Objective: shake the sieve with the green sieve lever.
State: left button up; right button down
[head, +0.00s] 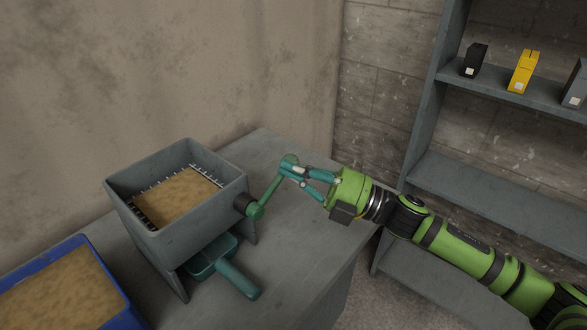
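The green sieve lever (268,195) slants up and right from a dark hub on the right side of the grey sieve box (192,236). Its rounded upper end (289,160) shows just above my fingers. Tan sand (176,196) lies inside the box, with a toothed metal edge around it. My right gripper (286,171) reaches in from the right. Its teal fingers converge at the lever's upper end and appear shut on it; the exact contact is partly hidden. My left gripper is not in view.
A teal scoop (236,277) lies below the box on the grey table (310,245). A blue tray (113,282) of sand stands at the lower left. Shelves (470,185) at the right hold a black, a yellow (523,72) and a grey item. The table's right part is clear.

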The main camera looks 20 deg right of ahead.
jog(key=shift+f, duration=0.1)
jog(key=shift+w+d+f+m, duration=0.1)
jog(key=shift+d+f+m, duration=0.1)
jog(key=shift+m, duration=0.2)
jog(key=shift+w+d+f+m+t+b, duration=0.1)
jog(key=shift+f+m+t+b, duration=0.1)
jog(key=shift+m+t+b, duration=0.25)
notch_tip(320, 180, down, 9)
jog(key=d+m+t+h+b, duration=0.1)
jog(key=m+t+h, duration=0.4)
jog(key=m, duration=1.1)
jog(key=shift+w+r+t+h+b, duration=0.2)
jog(key=shift+w+t+h+b, duration=0.2)
jog(key=shift+t, duration=1.25)
jog(key=shift+m, duration=0.35)
